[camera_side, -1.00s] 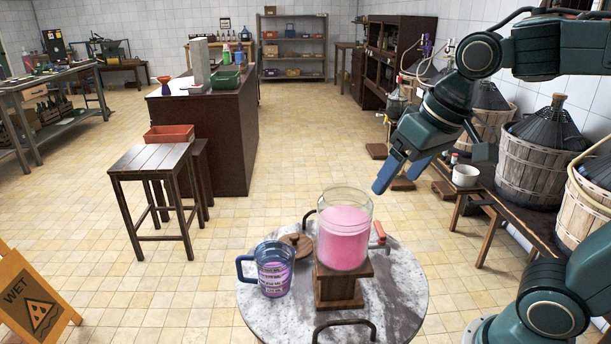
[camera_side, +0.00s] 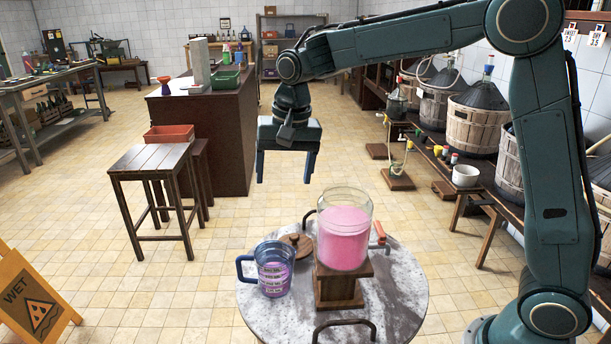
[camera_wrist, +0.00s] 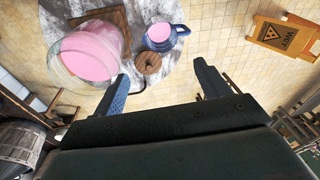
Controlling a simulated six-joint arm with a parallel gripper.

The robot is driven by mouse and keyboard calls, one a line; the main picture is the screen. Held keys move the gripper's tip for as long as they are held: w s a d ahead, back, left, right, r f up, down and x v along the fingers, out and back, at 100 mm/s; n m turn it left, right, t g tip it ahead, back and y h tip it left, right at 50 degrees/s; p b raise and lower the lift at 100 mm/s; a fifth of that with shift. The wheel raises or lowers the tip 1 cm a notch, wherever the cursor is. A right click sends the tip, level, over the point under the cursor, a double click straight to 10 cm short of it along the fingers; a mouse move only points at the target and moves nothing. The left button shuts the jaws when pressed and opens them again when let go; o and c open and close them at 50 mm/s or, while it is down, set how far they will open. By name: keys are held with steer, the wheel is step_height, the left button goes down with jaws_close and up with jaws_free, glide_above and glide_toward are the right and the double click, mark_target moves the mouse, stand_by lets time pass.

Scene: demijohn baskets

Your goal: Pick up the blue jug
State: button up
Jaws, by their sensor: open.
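The blue jug (camera_side: 273,268) stands upright on the round grey table (camera_side: 262,318), at its left side, with its handle to the left and pink liquid inside. It also shows in the wrist view (camera_wrist: 160,36), at the top, seen from above. My gripper (camera_side: 284,180) is open and empty, pointing down. In the side view it appears above the jug and apart from it. In the wrist view its two fingers (camera_wrist: 165,88) show below the jug, with nothing between them.
A large glass jar (camera_side: 344,232) of pink liquid stands on a wooden stand (camera_side: 338,290) right of the jug. A round wooden lid (camera_wrist: 148,63) lies close beside the jug. A red-handled tap (camera_side: 380,234) is right of the jar. A yellow wet-floor sign (camera_side: 32,298) stands left.

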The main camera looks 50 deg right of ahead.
steer(key=w+a+f+m+g, duration=0.1)
steer(key=w+a+f+m, duration=0.1)
steer(key=w+f, duration=0.45)
steer(key=m, duration=0.2)
glide_above(245, 257)
step_height(245, 257, down, 8)
steer(key=shift+w+g, duration=0.15)
steer(key=shift+g, duration=0.25)
steer(key=shift+f, duration=4.3)
steer(key=shift+f, duration=0.1)
steer(key=shift+f, duration=2.5)
steer(key=shift+r, duration=0.1)
jaws_close()
